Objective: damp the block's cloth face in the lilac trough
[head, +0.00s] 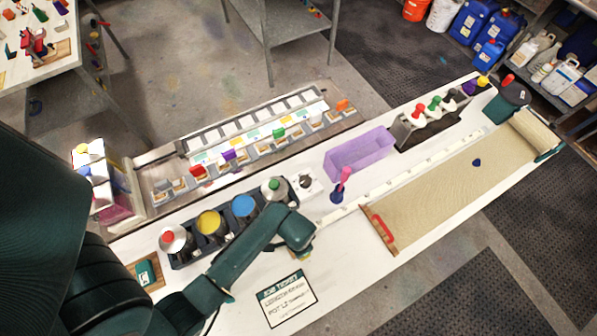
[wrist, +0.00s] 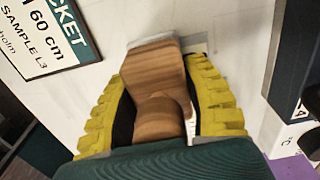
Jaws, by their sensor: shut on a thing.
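The lilac trough (head: 358,153) stands on the white bench in the head view, up and to the right of my arm; a lilac corner shows at the lower right of the wrist view (wrist: 292,169). My gripper (wrist: 165,105) has yellow ridged fingers, shut on the wooden block (wrist: 155,72) by its rounded grip. A pale edge shows along the block's side; the cloth face is turned away and cannot be seen. In the head view my gripper (head: 297,252) is mostly hidden under my wrist, and the block cannot be made out.
Several pots with coloured tops (head: 209,222) stand in a dark rack left of the trough. A pink-and-blue tool (head: 342,186) stands just below the trough. A job ticket (head: 287,298) lies near the front edge. Beige cloth (head: 440,190) covers the bench's right side.

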